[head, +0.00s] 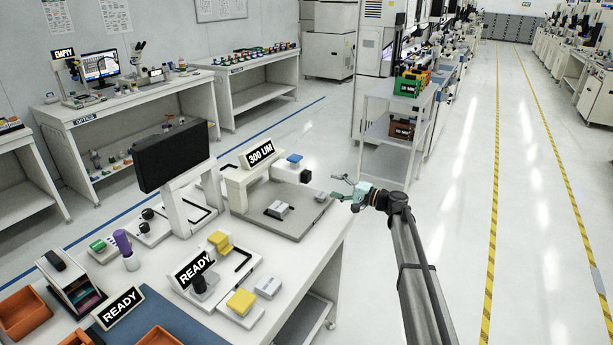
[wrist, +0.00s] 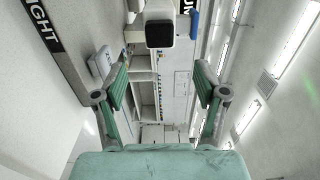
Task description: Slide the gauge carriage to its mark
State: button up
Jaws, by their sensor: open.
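A grey gauge plate (head: 300,228) lies on the near white bench under the sign "300 UM" (head: 260,153). A small light-grey block (head: 278,210) sits on the plate; I cannot tell for certain whether it is the gauge carriage. A blue-topped piece (head: 294,159) stands at the plate's back. My gripper (head: 342,188) is open and empty, just off the plate's right edge. In the wrist view its green fingers (wrist: 160,92) are spread wide with nothing between them. A grey block (wrist: 100,63) shows beside the left finger, apart from it. The mark cannot be made out.
A black panel (head: 175,155) stands on the bench left of the plate. Signs reading "READY" (head: 194,269) and yellow-topped blocks (head: 241,301) occupy the front. A grey shelf cart (head: 390,137) stands behind my gripper. The aisle floor (head: 460,200) to the right is clear.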

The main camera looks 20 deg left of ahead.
aim_at(310, 178)
jog(key=a+p, duration=0.1)
jog(key=a, duration=0.3)
jog(key=w+a+p, duration=0.1)
jog(key=a, duration=0.3)
jog(key=a+p, duration=0.1)
jog(key=a, duration=0.3)
jog(key=shift+w+a, duration=0.15)
jog(key=shift+w, duration=0.25)
